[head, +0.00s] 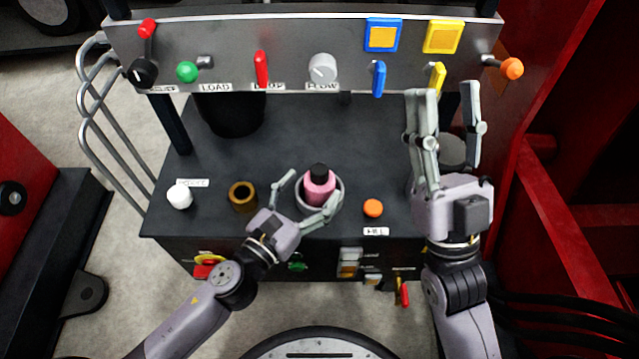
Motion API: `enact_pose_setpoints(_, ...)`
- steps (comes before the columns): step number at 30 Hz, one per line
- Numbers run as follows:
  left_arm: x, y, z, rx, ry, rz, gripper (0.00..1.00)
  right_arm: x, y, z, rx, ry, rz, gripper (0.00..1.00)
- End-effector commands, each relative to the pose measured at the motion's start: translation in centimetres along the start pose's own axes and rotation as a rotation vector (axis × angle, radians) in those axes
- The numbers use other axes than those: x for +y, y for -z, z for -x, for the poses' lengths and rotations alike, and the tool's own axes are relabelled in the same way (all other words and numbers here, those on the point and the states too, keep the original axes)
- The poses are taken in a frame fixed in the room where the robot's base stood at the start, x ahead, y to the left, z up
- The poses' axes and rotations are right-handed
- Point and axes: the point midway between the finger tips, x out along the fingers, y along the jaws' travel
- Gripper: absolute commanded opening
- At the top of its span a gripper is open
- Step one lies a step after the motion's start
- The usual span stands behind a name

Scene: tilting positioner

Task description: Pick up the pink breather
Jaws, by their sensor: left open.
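The pink breather (319,187), a small pink cylinder with a black cap, stands upright in a pale round cup (338,184) on the dark top of the machine. My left gripper (311,190) is open, with one finger to the left of the cup and the other at its front right. I cannot tell whether the fingers touch the cup or the breather. My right gripper (444,88) points up and away at the right, its fingers spread apart with nothing between them, in front of part of a grey cylinder.
A brown ring (242,196) and a white knob (179,196) are left of the cup, an orange button (373,208) right. A panel (222,62) with levers, knobs and switches stands behind. A black cylinder (232,115) stands at the back left. The top's middle is clear.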

Motion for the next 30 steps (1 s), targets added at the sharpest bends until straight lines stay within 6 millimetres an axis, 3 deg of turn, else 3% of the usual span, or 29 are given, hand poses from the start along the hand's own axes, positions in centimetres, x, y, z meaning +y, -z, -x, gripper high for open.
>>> enact_pose_setpoints(6,-0.1,-0.1,-3.0,-0.003,0.001,-0.002,0.76,-0.1,0.7,0.1,0.038,0.001,-0.002,0.4)
enact_pose_setpoints(15,-0.1,-0.1,-3.4,-0.001,0.0,0.0,0.76,-0.1,0.9,0.1,0.05,0.001,-0.003,0.4)
enact_pose_setpoints(30,-0.1,-0.1,-3.4,-0.001,0.0,0.0,0.42,-0.1,0.9,0.1,0.048,0.001,-0.004,0.4)
